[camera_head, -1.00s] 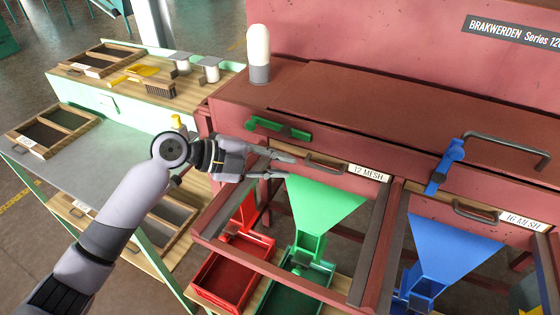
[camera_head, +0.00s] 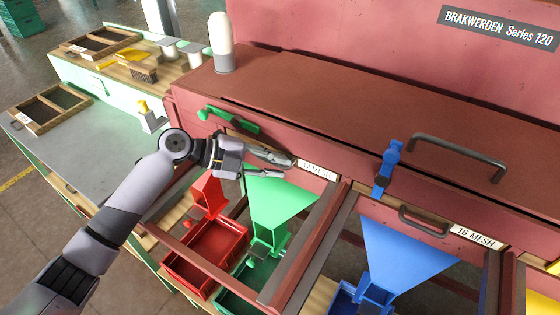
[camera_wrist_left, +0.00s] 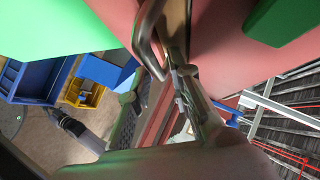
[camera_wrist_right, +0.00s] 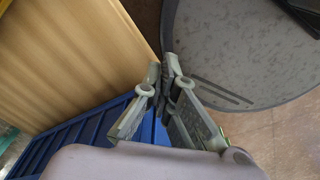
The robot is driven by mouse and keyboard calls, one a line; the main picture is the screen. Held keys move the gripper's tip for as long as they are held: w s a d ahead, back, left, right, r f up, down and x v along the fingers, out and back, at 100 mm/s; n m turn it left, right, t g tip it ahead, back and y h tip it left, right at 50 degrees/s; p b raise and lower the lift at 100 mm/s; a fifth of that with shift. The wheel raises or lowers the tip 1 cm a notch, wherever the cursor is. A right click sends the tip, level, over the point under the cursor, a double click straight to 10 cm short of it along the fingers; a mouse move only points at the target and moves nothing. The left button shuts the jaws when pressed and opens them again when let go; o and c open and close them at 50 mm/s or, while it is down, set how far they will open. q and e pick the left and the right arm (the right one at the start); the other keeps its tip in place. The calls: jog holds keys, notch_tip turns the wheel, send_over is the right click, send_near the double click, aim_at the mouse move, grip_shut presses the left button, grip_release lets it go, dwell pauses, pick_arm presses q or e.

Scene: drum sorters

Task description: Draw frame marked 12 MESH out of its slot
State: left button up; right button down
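The frame with the 12 MESH label (camera_head: 316,169) sits in its slot in the red machine, above the green funnel (camera_head: 277,198). My left gripper (camera_head: 288,168) is open at its front, fingers apart, and partly covers the label. In the head view it hides the frame's handle. A dark curved handle (camera_wrist_left: 148,38) shows close to the fingers in the left wrist view; contact cannot be told. The green lever (camera_head: 230,120) lies sideways above the frame. My right gripper (camera_wrist_right: 165,77) is shut and empty in its wrist view, tips together.
To the right are the 16 MESH frame (camera_head: 474,237), an upright blue lever (camera_head: 387,168) and a blue funnel (camera_head: 405,255). Red (camera_head: 205,258) and green bins stand below. A grey bench top (camera_head: 95,145) lies left, with a wooden frame (camera_head: 48,107) on it.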

pick_arm(q)
jog(key=shift+a, duration=0.1)
grip_shut()
jog(key=shift+f, duration=0.1)
dwell(0.7)
